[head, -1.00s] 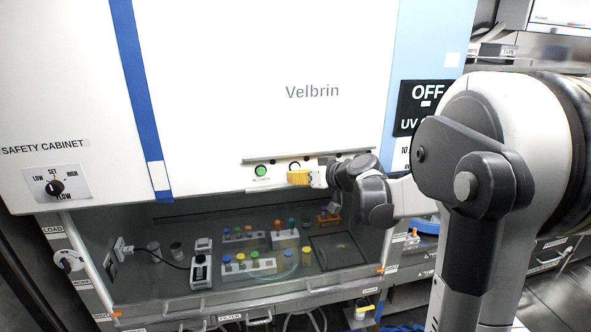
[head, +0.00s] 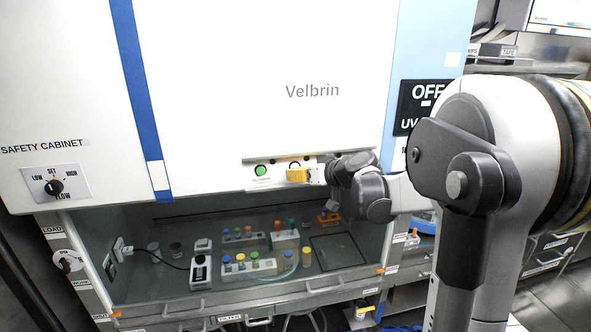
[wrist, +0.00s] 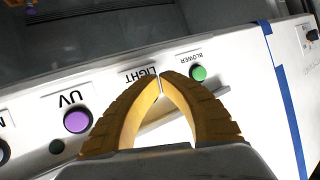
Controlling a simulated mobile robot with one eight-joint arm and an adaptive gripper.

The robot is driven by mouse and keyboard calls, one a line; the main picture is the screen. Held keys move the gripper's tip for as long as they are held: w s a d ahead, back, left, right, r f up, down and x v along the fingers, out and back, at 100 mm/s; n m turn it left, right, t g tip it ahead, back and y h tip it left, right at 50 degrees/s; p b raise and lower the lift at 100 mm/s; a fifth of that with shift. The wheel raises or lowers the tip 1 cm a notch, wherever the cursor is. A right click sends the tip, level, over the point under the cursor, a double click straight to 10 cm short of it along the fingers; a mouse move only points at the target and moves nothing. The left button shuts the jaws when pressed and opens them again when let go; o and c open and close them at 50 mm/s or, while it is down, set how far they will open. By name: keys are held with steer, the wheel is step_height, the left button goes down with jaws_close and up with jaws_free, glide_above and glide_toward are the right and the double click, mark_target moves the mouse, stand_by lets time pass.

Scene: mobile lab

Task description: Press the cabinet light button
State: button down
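The cabinet's button strip (wrist: 40,103) runs across the wrist view, with its labels upside down. The LIGHT label (wrist: 140,74) shows just left of my fingertips; the light button itself is hidden behind my gripper. My gripper (wrist: 161,77) has its yellow fingers arched together with the tips meeting, and nothing shows between the tips. In the head view my gripper (head: 288,175) is at the strip, right of the green button (head: 260,171). I cannot tell whether the tips touch the panel.
The green BLOWER button (wrist: 198,73) is close to the right of my fingertips in the wrist view. The purple UV button (wrist: 77,120) is to the left. Below the strip, the cabinet's opening holds racks (head: 249,268) of coloured-cap vials.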

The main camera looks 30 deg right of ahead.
steer(key=shift+w+d, duration=0.15)
steer(key=shift+w, duration=0.25)
stand_by(0.4)
steer(key=shift+s, duration=0.15)
steer(key=shift+s+a, duration=0.3)
steer(key=shift+s, duration=0.45)
steer(key=s, duration=0.2)
steer(key=s+a, duration=0.1)
steer(key=s, duration=0.2)
steer(key=shift+a, duration=0.2)
steer(key=shift+w, duration=0.1)
stand_by(0.6)
